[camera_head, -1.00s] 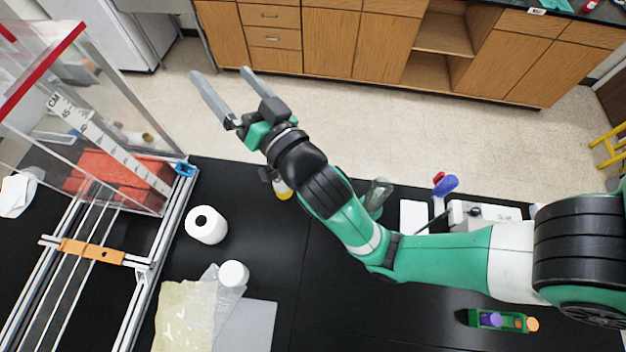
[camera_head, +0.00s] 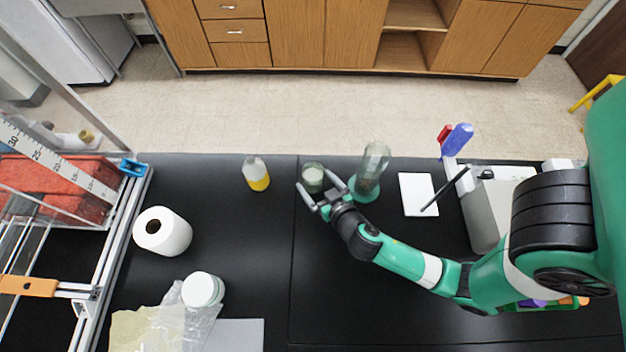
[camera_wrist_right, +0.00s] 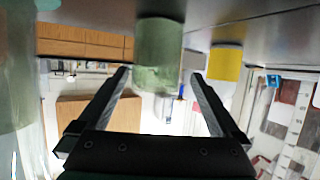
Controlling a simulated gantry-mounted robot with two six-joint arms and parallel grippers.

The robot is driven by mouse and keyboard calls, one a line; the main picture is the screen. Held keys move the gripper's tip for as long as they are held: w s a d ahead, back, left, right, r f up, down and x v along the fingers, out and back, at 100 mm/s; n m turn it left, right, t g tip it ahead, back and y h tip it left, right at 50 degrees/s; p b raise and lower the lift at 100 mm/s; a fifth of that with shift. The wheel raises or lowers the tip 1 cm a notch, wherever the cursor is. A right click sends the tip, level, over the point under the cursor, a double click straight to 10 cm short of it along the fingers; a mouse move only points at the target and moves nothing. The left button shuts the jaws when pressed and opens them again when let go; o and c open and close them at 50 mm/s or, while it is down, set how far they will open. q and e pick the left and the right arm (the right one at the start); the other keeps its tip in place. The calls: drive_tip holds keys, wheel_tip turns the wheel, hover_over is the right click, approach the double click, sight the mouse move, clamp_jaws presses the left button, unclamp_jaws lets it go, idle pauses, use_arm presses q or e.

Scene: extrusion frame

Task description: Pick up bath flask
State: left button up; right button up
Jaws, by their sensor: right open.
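No vessel carries a readable label, so I cannot tell which is the bath flask. A small glass vessel with pale green contents (camera_head: 313,176) stands near the far bench edge. It also shows in the right wrist view (camera_wrist_right: 159,50), beyond and between the fingertips. My right gripper (camera_head: 318,194) is open and empty, just on the near side of it. A clear flask with yellow liquid (camera_head: 256,175) stands to its left. A tall glass cylinder with a green base (camera_head: 372,168) stands close on its right. My left gripper is out of view.
A white paper roll (camera_head: 162,232), a white-lidded jar (camera_head: 203,290) and a clear bag stand at left by the extrusion frame (camera_head: 115,240). A white pad (camera_head: 417,195) and a grey-white device are at right. The middle bench is clear.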

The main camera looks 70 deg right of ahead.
sight(308, 171)
drive_tip(key=shift+x, duration=0.95)
drive_tip(key=shift+w+d+f, duration=0.15)
drive_tip(key=shift+d, duration=0.1)
drive_tip(key=x, duration=0.4)
drive_tip(key=shift+d+f, duration=0.25)
drive_tip(key=shift+f, duration=0.15)
drive_tip(key=c, duration=1.4)
